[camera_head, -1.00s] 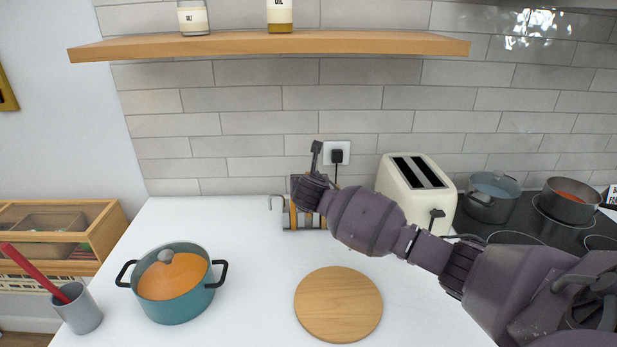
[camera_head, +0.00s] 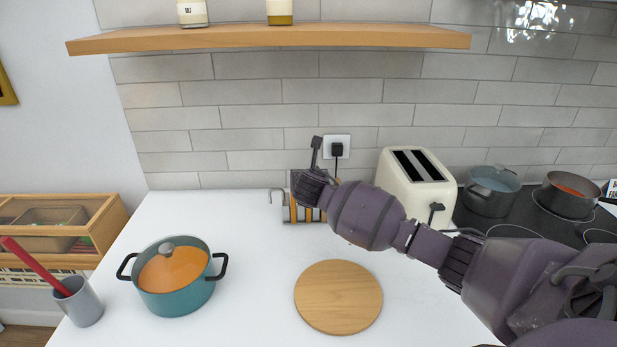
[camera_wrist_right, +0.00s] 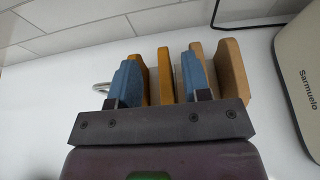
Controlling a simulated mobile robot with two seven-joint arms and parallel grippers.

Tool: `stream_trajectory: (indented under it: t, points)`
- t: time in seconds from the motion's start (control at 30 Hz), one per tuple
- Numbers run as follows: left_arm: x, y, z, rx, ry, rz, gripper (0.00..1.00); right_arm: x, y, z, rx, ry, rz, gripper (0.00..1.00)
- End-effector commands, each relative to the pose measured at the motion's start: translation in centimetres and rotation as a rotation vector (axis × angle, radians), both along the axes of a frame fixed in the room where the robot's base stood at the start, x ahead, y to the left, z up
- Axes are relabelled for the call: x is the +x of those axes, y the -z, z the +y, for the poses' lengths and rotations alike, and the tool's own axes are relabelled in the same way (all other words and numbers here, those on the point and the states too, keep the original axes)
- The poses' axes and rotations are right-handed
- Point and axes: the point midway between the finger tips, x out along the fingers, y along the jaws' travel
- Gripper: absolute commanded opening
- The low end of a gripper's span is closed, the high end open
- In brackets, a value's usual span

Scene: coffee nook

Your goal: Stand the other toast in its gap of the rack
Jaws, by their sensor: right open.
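The metal toast rack (camera_head: 287,212) stands on the white counter against the back wall, partly hidden behind my right arm; orange-brown slices (camera_head: 294,214) show in it. In the right wrist view, my right gripper (camera_wrist_right: 160,72) is open with its blue fingers pointing at the rack. One orange-brown toast (camera_wrist_right: 166,76) stands upright between the fingers, with gaps beside it. Another orange-brown slice (camera_wrist_right: 142,76) is close by the left finger. A tan slice (camera_wrist_right: 232,68) stands beyond the right finger. The fingers hide parts of the slices and rack. My left gripper is out of view.
A cream toaster (camera_head: 417,185) stands right of the rack. A round wooden board (camera_head: 338,297) lies in front. A teal pot (camera_head: 178,296) with an orange lid is at left, beside a grey utensil cup (camera_head: 82,303). The counter between pot and board is clear.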

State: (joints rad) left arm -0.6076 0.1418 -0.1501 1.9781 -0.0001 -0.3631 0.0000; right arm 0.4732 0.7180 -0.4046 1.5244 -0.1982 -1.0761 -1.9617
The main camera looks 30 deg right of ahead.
Motion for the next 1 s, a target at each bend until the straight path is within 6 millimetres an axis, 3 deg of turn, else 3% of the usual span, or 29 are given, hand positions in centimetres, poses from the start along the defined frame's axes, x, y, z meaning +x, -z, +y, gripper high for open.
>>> stream_trajectory:
  t: [0.27, 0.8, 1.0]
  points:
    - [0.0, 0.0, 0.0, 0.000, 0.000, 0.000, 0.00, -0.8, -0.4, 0.4, 0.000, -0.001, 0.000, 0.44]
    - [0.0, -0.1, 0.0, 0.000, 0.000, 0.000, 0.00, -6.9, -3.4, 4.3, -0.001, -0.002, -0.001, 0.44]
    - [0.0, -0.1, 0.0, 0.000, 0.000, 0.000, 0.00, -8.2, -4.0, 5.1, 0.000, 0.000, 0.000, 0.44]
